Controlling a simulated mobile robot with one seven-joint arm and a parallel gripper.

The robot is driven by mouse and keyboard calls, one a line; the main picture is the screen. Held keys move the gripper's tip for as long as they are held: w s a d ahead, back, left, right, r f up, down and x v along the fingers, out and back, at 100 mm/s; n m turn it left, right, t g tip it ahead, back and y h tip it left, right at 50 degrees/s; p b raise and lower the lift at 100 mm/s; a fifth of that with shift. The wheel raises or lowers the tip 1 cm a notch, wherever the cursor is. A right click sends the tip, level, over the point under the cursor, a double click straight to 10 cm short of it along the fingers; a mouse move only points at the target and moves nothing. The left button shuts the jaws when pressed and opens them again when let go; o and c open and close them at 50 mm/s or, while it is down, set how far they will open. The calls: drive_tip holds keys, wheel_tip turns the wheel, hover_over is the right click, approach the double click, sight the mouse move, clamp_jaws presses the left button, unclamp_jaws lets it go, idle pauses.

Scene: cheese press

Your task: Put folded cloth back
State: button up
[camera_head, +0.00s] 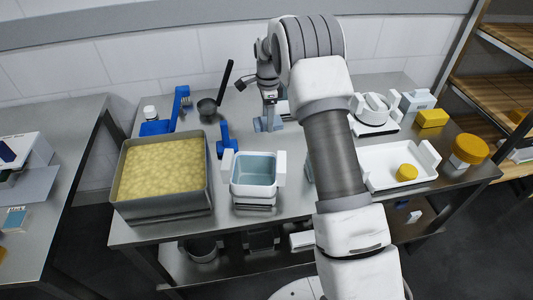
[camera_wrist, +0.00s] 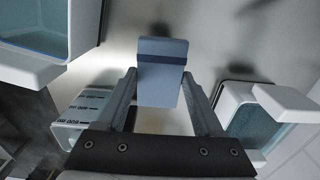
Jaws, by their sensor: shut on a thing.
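The folded cloth (camera_wrist: 162,85) is a small blue-grey block with a darker band near its far end. It lies between the two fingers of my gripper (camera_wrist: 160,76) in the wrist view, and the gripper is shut on it. In the head view my gripper (camera_head: 269,104) points down over the back middle of the table, with the cloth (camera_head: 262,125) at its fingertips. Whether the cloth touches the tabletop is hard to tell.
A large tray of yellow curd (camera_head: 162,168) stands left on the steel table (camera_head: 150,233). A white mould with a pale blue lining (camera_head: 254,170) stands front middle. A blue-handled tool (camera_head: 226,140) lies between them. A white tray (camera_head: 385,180) holds a yellow piece (camera_head: 406,172) at right.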

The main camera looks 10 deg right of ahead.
sight(268, 148)
wheel_tip(268, 148, down, 10)
drive_tip(key=shift+f+b, duration=0.1)
drive_tip(key=shift+b, duration=0.55)
drive_tip(key=shift+f, duration=0.15)
drive_tip(key=o, duration=1.4)
